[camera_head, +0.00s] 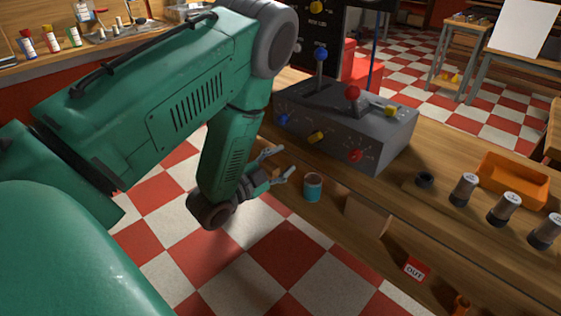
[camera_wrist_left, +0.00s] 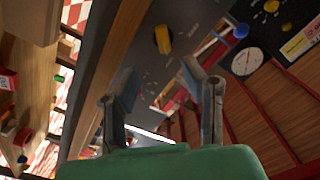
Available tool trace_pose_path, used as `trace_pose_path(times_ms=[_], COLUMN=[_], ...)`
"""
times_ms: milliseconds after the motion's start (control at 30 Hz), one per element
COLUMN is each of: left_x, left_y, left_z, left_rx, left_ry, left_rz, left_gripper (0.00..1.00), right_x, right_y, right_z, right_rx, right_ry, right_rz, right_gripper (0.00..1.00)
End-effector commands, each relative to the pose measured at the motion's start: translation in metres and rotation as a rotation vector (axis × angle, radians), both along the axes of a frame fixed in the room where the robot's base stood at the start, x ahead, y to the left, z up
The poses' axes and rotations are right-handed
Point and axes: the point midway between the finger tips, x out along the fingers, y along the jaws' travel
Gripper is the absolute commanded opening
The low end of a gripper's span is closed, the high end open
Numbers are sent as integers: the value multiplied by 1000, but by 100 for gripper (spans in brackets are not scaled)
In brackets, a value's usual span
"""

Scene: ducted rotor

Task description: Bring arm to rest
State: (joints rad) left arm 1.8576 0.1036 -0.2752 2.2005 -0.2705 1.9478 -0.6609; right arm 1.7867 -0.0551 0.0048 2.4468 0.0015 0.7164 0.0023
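My left arm comes in from the left of the head view and bends down at the elbow. My left gripper (camera_head: 279,164) hangs in front of the workbench edge, below the grey control box. Its two fingers are spread apart with nothing between them. In the left wrist view the same gripper (camera_wrist_left: 166,90) shows its two fingers apart, with the grey box and a yellow knob (camera_wrist_left: 163,40) beyond them. My right gripper does not show in either view.
The grey control box (camera_head: 372,128) with coloured levers stands on the workbench. A teal can (camera_head: 313,187) sits on the shelf below. An orange tray (camera_head: 513,182) and several dark jars (camera_head: 463,190) are at the right. Checkered floor (camera_head: 235,262) lies open below the gripper.

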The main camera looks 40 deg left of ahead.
Motion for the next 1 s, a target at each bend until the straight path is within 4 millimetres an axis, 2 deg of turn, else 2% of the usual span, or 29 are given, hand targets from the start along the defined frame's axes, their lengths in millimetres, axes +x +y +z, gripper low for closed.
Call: trace_pose_path(times_ms=[133, 700, 767, 867, 967, 1000], left_x=[-7, -7, -10, -23, -55, -74], left_y=[0, -1, -4, -15, -33, -41], left_z=[0, -4, -14, -50, -101, -122], left_rx=[0, -10, -32, -114, -237, -287], left_ry=[1, 18, 68, 241, 510, 628], left_rz=[-1, 3, 11, 45, 120, 163], left_gripper=[38, 38, 38, 38, 38, 38], right_x=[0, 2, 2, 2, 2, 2], right_y=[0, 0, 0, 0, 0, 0], right_z=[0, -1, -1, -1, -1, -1], right_rx=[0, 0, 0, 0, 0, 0], right_ry=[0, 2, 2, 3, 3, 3], right_rz=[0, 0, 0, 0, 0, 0], right_gripper=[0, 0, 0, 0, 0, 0])
